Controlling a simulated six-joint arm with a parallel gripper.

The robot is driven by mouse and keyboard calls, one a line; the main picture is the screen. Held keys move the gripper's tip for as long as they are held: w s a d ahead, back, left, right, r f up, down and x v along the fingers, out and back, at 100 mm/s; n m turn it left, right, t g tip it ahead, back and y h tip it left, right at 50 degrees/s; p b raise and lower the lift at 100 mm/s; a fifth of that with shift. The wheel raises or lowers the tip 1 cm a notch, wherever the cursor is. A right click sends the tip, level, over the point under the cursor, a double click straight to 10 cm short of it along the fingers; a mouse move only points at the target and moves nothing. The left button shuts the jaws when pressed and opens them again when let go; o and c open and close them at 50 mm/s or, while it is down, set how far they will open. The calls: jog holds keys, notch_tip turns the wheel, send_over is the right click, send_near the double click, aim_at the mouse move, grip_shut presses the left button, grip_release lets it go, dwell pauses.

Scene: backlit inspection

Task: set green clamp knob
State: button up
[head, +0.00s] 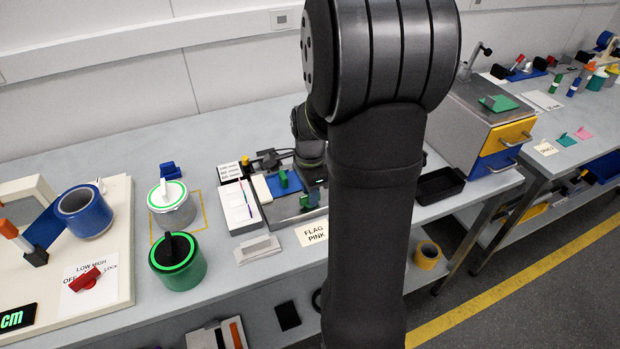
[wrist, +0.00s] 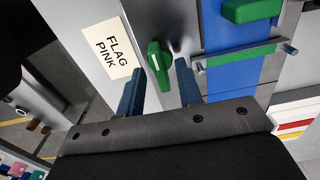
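The green clamp knob (wrist: 158,64) has a white mark on its top and sits on a grey plate in the wrist view. My gripper (wrist: 160,68) is open, with one blue finger to each side of the knob. Gaps show between the fingers and the knob; I cannot tell how far the fingertips are above the plate. In the head view the green knob (head: 309,200) shows small beside the fixture, below my gripper (head: 314,186), partly covered by my arm.
A "FLAG PINK" card (wrist: 112,48) lies beside the knob. A blue piece (wrist: 232,75) with a green bar (wrist: 240,55) across it and a green block (wrist: 250,10) is to the right. A black tray (head: 440,185) and drawer cabinet (head: 485,120) stand right in the head view.

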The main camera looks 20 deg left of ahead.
notch_tip(320, 180, up, 17)
dwell(0.4)
dwell(0.4)
notch_tip(320, 180, down, 17)
jog(key=shift+f, duration=0.15)
dwell(0.4)
